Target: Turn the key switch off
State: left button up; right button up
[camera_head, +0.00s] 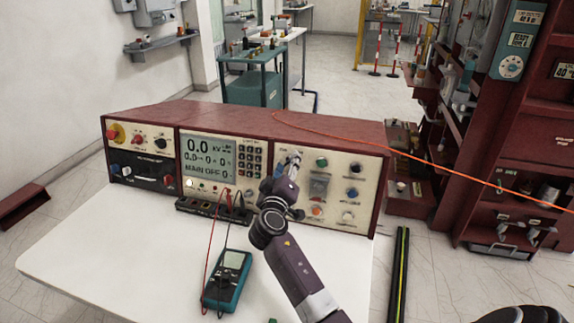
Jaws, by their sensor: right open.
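A red control console (330,130) stands on a white table. My right arm reaches up from the bottom of the head view to the console's right-hand panel (345,218). My right gripper (289,160) is open at the upper left of that panel, in front of a small control there. The gripper covers most of this control, so I cannot tell for sure that it is the key switch or how it is turned. I cannot tell whether the fingers touch it. The display (207,158) reads 0.0 kV and MAIN OFF. My left gripper is not in view.
A teal multimeter (228,280) with red and black leads lies on the white table (110,250) left of my arm. A terminal strip (212,209) sits below the display. An orange cable (440,166) runs right from the console top. A dark red cabinet (520,140) stands at right.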

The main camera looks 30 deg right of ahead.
grip_shut()
jog(key=shift+r+n+p, duration=0.2)
jog(key=shift+n+p, duration=0.8)
jog(key=shift+p, duration=0.15)
jog(key=n+y+p, duration=0.1)
jog(key=n+p, duration=0.4)
jog(key=p, duration=0.1)
jog(key=n+y+p, duration=0.1)
jog(key=n+p, duration=0.4)
jog(key=p, duration=0.1)
jog(key=n+g+y+p, duration=0.1)
jog(key=n+p, duration=0.3)
jog(key=p, duration=0.3)
jog(key=shift+s+d+r+n+y, duration=0.1)
jog(key=shift+r+n+y, duration=0.05)
jog(key=shift+n+y, duration=0.25)
jog(key=shift+f+n+g+p, duration=0.2)
jog(key=shift+n+g+p, duration=0.3)
jog(key=shift+n+p, duration=0.65)
jog(key=shift+f, duration=0.1)
